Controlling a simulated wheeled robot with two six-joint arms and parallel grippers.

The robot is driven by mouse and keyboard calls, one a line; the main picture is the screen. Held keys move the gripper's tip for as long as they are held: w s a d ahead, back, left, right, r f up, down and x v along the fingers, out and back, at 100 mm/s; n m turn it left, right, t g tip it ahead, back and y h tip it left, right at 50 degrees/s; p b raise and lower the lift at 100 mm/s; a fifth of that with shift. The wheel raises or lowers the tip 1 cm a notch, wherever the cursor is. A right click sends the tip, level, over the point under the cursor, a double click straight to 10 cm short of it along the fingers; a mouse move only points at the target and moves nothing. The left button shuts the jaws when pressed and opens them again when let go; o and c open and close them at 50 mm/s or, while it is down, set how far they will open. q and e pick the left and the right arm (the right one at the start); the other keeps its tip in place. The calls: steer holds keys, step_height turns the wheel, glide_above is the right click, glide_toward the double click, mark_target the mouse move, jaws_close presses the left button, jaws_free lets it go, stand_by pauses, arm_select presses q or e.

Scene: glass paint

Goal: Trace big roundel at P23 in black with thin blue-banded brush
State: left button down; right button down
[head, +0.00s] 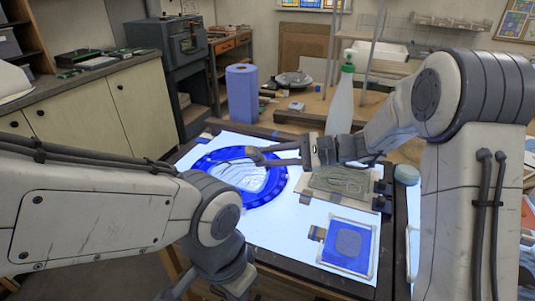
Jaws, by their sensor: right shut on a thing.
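The big roundel (278,183) lies on the bright light table, a deep-blue ring around a pale, patterned centre. My right gripper (255,155) reaches in from the right over the roundel's far side. It is shut on a thin, dark, brush-like tool (228,161), which slants left over the pale centre. The tool's blue band cannot be made out, and I cannot tell whether its tip touches the glass. My left arm crosses the lower left, and its gripper is out of the picture.
A greyish palette-like slab (340,182) and a blue square pane (349,243) in a pale frame lie right of the roundel. A white bottle (341,105) with a green cap and a blue paper roll (242,94) stand behind. Bare lit surface (279,235) shows between roundel and pane.

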steer(key=shift+s, duration=0.5)
steer(key=shift+s, duration=0.1)
steer(key=shift+s+a+b, duration=0.15)
steer(key=shift+s+b, duration=0.3)
steer(key=shift+s, duration=0.5)
steer(key=shift+s+a+b, duration=0.15)
steer(key=shift+s+a, duration=0.05)
steer(key=shift+s, duration=0.55)
steer(key=shift+s+a+b, duration=0.15)
steer(key=shift+s+a, duration=0.05)
steer(key=shift+s, duration=0.55)
steer(key=shift+s+a+b, duration=0.15)
steer(key=shift+s+a, duration=0.2)
steer(key=shift+a, duration=0.3)
steer(key=shift+s+a+b, duration=0.2)
steer(key=shift+s+a, duration=0.1)
steer(key=shift+a, duration=0.3)
steer(key=shift+s+a+b, duration=0.15)
steer(key=shift+s+a, duration=0.2)
steer(key=shift+a, duration=0.3)
steer(key=shift+w+a+b, duration=0.1)
steer(key=shift+w+a, duration=0.3)
steer(key=shift+a, duration=0.45)
steer(key=shift+w+a+b, duration=0.15)
steer(key=shift+w+a, duration=0.2)
steer(key=shift+a, duration=0.5)
steer(key=shift+w+a+b, duration=0.1)
steer(key=shift+w+a, duration=0.3)
steer(key=shift+a, duration=0.45)
steer(key=shift+a, duration=0.1)
